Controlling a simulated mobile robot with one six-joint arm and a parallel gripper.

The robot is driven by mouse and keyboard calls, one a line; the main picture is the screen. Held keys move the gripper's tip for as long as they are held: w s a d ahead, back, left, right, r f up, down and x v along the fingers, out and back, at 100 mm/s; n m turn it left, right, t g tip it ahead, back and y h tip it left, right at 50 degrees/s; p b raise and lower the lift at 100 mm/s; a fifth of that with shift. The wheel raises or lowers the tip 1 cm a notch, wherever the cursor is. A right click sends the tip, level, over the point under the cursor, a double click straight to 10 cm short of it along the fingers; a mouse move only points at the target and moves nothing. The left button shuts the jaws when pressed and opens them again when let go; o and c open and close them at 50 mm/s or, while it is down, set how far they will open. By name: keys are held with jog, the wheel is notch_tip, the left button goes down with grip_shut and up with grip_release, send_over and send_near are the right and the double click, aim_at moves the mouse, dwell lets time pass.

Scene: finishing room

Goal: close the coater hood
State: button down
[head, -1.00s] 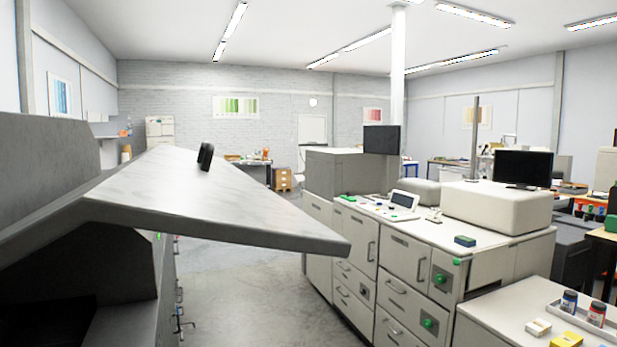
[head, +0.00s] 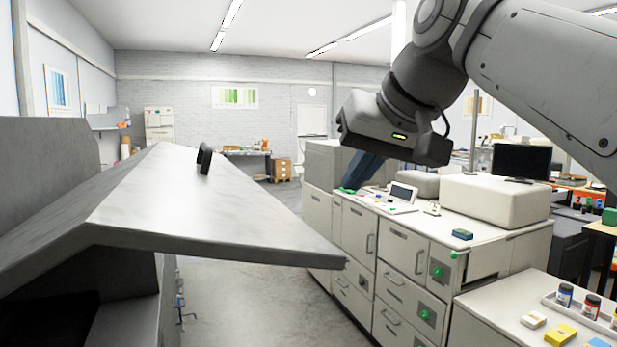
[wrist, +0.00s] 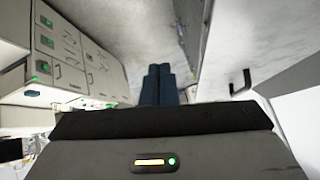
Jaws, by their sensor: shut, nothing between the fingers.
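The coater hood (head: 190,215) is a large grey folded lid at the left in the head view. It stands raised, with a dark gap beneath it. A small black handle (head: 204,158) stands on its upper face; a black handle also shows at the right in the wrist view (wrist: 241,83). My gripper (head: 350,187) hangs to the right of the hood, apart from it, its blue fingers pointing down and left. In the wrist view its fingers (wrist: 160,72) are together, with nothing between them.
A long cabinet row (head: 400,270) with drawers and green buttons stands right of the hood, behind and below my gripper. A tray with small jars (head: 591,305) is at the lower right. Clear floor (head: 235,300) lies between hood and cabinets.

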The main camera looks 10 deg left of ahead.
jog(key=s+a+r+n+y, duration=0.15)
jog(key=a+r, duration=0.25)
jog(key=r, duration=0.4)
jog(key=p, duration=0.1)
send_near(277, 201)
jog(key=w+r+x, duration=0.1)
jog(key=x, duration=0.4)
jog(key=shift+s+a+f, duration=0.1)
jog(key=shift+f, duration=0.3)
jog(key=shift+s+a+f, duration=0.1)
jog(key=shift+f, duration=0.3)
